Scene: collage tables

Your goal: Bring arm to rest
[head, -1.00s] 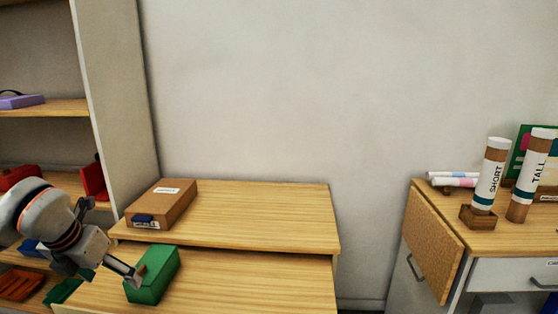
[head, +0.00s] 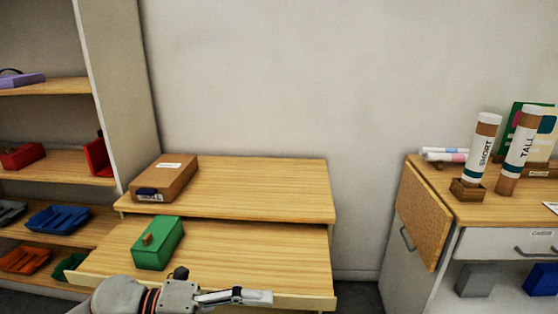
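My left arm comes in at the bottom of the head view, and its gripper (head: 255,297) points right, low in front of the pull-out shelf's front edge. Its fingers look close together with nothing visible between them, but at this angle I cannot tell if they are fully shut. The green box (head: 158,243) with a small brown knob on top sits on the left of the lower wooden shelf (head: 270,255), apart from the gripper. My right gripper is not in view.
A brown box (head: 165,178) lies on the upper tabletop (head: 260,190). A shelf unit (head: 125,75) with colored trays stands left. At right, a cabinet (head: 415,275) carries the SHORT tube (head: 480,150) and TALL tube (head: 520,150). The lower shelf's right half is clear.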

